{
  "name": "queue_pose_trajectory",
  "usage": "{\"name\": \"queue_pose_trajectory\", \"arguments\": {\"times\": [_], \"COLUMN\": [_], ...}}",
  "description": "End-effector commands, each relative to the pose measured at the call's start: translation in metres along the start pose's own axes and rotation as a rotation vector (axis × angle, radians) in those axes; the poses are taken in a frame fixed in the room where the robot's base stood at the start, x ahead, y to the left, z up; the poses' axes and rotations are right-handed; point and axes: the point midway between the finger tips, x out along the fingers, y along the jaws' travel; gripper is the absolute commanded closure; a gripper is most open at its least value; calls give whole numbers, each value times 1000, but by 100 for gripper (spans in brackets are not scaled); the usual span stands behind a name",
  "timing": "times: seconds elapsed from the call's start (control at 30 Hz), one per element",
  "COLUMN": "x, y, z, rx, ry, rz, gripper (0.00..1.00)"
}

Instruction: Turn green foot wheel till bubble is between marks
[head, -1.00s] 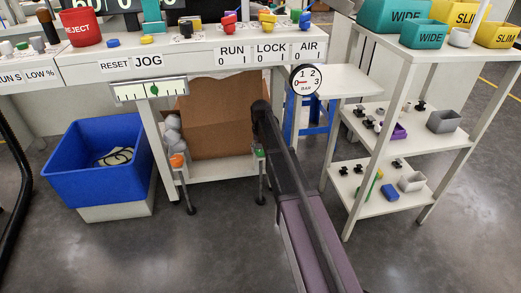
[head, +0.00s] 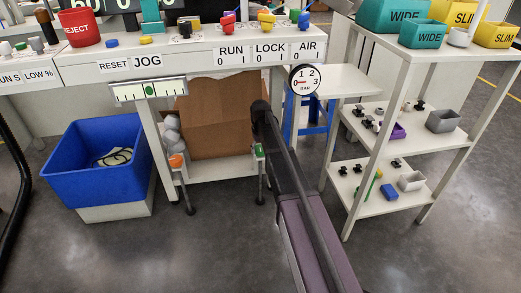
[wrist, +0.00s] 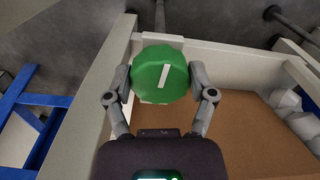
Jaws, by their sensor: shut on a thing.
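The green foot wheel (wrist: 158,66) is a round knob with a white line on its face, tilted slightly right of upright in the wrist view. My gripper (wrist: 161,81) is shut on it, one finger on each side. In the head view a small part of the green wheel (head: 259,149) shows beside my arm, which hides most of my gripper. The level vial (head: 172,87) is on the front of the bench at left. Its green bubble (head: 150,90) sits near the middle of the scale; the marks are too small to tell whether it lies fully between them.
An orange foot wheel (head: 176,160) is on the left leg of the bench. A cardboard box (head: 215,120) stands under the bench, a blue bin (head: 85,180) at left. A white shelf rack (head: 375,205) with small parts stands at right. The front floor is clear.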

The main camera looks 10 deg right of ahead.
Motion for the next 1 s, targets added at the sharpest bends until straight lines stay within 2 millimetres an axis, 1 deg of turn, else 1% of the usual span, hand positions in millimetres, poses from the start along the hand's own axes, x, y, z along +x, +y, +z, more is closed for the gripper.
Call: {"name": "queue_pose_trajectory", "arguments": {"times": [0.07,0.1,0.17,0.2,0.73,1.0], "x": [0,0,0,0,0,0], "y": [0,0,0,0,0,-1], "z": [0,0,0,0,0,0], "rx": [1,1,1,1,10,92], "ry": [0,0,0,0,0,0], "rz": [1,1,1,1,0,0], "gripper": [76,19,2,0,0,0]}}
